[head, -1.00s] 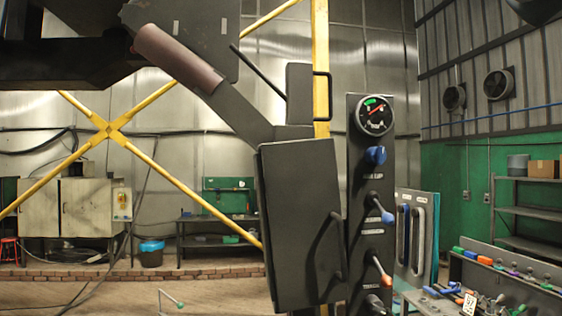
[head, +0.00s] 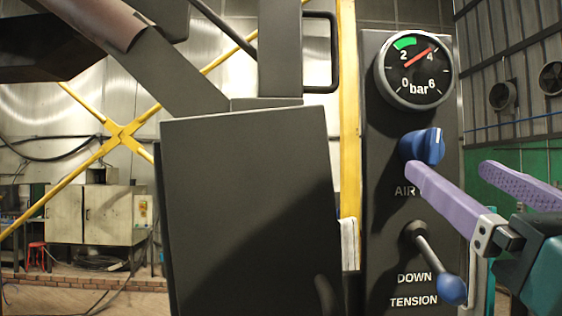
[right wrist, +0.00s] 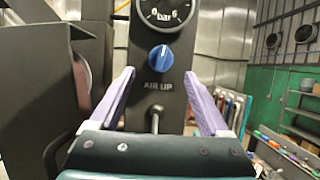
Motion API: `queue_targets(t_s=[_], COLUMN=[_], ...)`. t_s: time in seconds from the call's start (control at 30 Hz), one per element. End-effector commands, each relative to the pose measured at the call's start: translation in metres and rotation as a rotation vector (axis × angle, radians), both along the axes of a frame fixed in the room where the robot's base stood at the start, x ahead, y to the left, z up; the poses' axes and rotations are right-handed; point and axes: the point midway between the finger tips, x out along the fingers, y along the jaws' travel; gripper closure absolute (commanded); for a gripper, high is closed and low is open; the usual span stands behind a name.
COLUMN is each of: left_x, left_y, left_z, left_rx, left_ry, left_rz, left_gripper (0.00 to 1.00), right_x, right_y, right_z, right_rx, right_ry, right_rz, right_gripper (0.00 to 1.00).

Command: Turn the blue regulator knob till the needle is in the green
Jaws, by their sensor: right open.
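The blue regulator knob (head: 427,146) sits on the dark column panel, under a round pressure gauge (head: 416,70). Its white mark points about straight up. The gauge's red needle points close to the 4, to the right of the green band (head: 405,43), which lies just above the 2. My right gripper (head: 450,170) has purple fingers, open and empty, in front of the panel to the lower right of the knob. In the right wrist view the knob (right wrist: 161,58) appears between and beyond the open fingertips (right wrist: 160,78). My left gripper is not in view.
A lever with a blue ball end (head: 452,289) sticks out below the knob, near my right gripper. A big dark box (head: 250,210) stands left of the panel, with a yellow post (head: 349,130) between. Cabinets (head: 95,215) stand far back left.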

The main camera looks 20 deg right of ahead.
Motion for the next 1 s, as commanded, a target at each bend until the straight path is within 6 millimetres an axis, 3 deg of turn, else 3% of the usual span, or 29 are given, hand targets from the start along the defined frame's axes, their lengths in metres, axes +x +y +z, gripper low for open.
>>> queue_targets(t_s=[0.07, 0.23, 0.67, 1.0], left_x=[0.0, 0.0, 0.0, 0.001], left_y=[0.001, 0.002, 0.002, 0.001], left_z=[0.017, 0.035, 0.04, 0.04], left_rx=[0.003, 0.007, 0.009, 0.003], left_ry=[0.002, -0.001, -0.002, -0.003], left_rz=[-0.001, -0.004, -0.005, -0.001], left_gripper=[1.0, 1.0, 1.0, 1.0], right_x=[0.014, 0.037, 0.049, 0.049], right_y=[-0.004, -0.009, -0.012, -0.012], right_z=[0.016, 0.022, 0.021, 0.021], right_rx=[-0.003, 0.002, 0.006, 0.005], right_ry=[-0.004, 0.001, 0.002, 0.002], right_rz=[-0.004, -0.001, 0.0, 0.0], right_gripper=[0.2, 0.2, 0.2, 0.56])
